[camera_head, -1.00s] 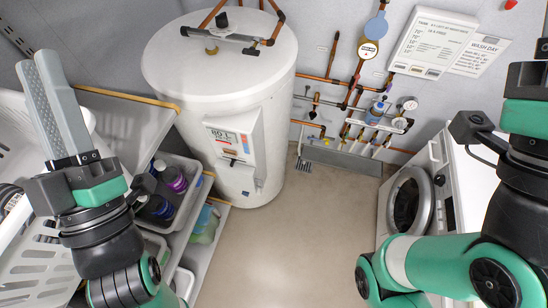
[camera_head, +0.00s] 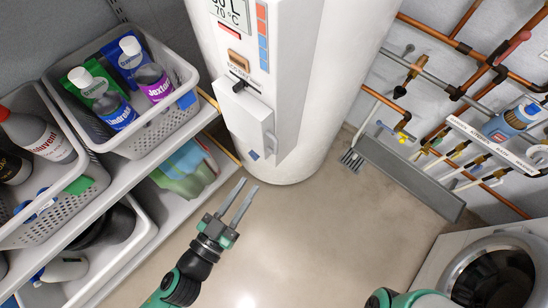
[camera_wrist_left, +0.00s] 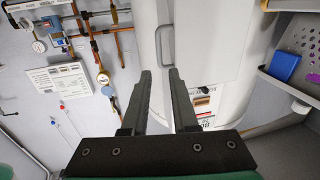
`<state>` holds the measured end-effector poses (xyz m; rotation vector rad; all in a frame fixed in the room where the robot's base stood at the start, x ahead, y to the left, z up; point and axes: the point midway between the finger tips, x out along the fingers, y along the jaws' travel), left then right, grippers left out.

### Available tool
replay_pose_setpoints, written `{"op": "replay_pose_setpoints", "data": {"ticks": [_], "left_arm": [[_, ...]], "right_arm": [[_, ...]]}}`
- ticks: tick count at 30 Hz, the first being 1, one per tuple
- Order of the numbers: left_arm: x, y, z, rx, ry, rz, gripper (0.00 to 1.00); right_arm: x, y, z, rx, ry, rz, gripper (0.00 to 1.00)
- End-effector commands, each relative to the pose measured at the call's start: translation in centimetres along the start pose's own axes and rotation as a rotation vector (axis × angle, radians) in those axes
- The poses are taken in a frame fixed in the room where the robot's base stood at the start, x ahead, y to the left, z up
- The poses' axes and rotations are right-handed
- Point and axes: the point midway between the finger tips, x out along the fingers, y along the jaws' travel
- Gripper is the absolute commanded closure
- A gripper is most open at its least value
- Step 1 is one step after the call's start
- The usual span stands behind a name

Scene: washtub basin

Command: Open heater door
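The white heater (camera_head: 325,95) stands at the top centre of the head view. Its door (camera_head: 243,118), a white panel, is below the label and a black knob (camera_head: 238,87). My left gripper (camera_head: 249,184) is open and empty, in front of and below the door. In the wrist view its fingertips (camera_wrist_left: 160,72) are apart, with the handle just beyond them, between their lines. My right gripper is out of view.
A shelf with grey baskets (camera_head: 178,118) of bottles stands left of the heater. Copper pipes and valves (camera_head: 440,140) line the wall at right. A washing machine (camera_head: 495,275) is at the lower right. The floor (camera_head: 310,235) in front is clear.

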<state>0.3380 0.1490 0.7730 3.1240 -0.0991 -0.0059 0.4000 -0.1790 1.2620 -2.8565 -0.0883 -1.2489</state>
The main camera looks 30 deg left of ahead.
Motion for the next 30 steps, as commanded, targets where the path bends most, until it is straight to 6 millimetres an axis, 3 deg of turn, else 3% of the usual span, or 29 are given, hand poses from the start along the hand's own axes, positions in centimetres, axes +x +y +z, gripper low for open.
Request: {"op": "replay_pose_setpoints", "data": {"ticks": [7, 15, 21, 30], "left_arm": [[1.7, 0.0, -0.7, -0.001, 0.001, -0.002, 0.73], [7.6, 0.0, -0.7, -0.001, 0.003, -0.002, 0.73], [10.9, 0.0, -0.4, -0.002, 0.002, -0.001, 0.73], [11.7, 0.0, -0.3, -0.001, 0.001, -0.001, 0.73]], "right_arm": [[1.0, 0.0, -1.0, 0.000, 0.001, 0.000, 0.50], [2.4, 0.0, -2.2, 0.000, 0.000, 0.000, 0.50], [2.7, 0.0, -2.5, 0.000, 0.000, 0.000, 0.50], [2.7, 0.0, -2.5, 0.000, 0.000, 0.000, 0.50]]}}
